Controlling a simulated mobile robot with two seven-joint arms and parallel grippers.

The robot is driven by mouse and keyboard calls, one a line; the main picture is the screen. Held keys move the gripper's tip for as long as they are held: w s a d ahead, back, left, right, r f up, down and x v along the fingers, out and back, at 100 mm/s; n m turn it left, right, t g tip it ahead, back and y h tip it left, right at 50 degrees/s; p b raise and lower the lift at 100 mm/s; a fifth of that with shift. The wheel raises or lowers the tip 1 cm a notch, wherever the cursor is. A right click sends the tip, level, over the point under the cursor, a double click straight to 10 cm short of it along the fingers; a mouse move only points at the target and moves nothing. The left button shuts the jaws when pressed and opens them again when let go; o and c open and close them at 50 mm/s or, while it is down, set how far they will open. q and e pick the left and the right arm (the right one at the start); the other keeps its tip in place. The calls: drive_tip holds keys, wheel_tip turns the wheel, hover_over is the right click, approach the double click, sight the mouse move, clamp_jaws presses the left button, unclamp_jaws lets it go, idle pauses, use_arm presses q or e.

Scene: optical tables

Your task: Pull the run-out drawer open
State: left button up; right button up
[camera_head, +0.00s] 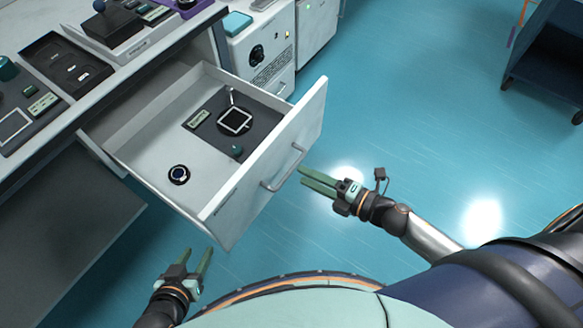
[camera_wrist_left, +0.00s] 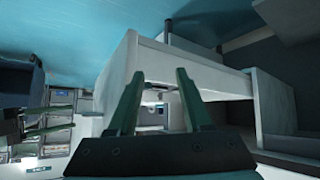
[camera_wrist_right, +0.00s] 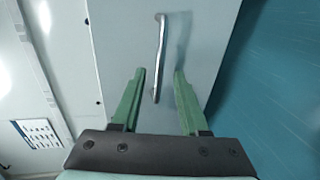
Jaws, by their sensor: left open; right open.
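The white drawer (camera_head: 232,196) stands pulled out from the bench in the head view. Its front panel carries a metal bar handle (camera_head: 284,168). The handle also shows in the right wrist view (camera_wrist_right: 160,58). My right gripper (camera_head: 302,176) is open just in front of the handle, with the handle's lower end between or just beyond the fingertips (camera_wrist_right: 158,72); it does not grip it. My left gripper (camera_head: 198,250) is open and empty, low beside the drawer's near side. The left wrist view shows its open fingers (camera_wrist_left: 155,75) with the drawer (camera_wrist_left: 125,80) beyond.
Inside the drawer are a dark tray (camera_head: 262,125) with a square-framed piece, and a small round dark part (camera_head: 179,174). The bench top (camera_head: 130,62) holds trays and instruments. A white cabinet (camera_head: 262,45) stands behind the drawer. A dark blue cart (camera_head: 545,60) is at the far right. The floor between is clear.

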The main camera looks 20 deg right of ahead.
sight(291, 168)
drive_tip(key=shift+x, duration=2.75)
clamp_jaws()
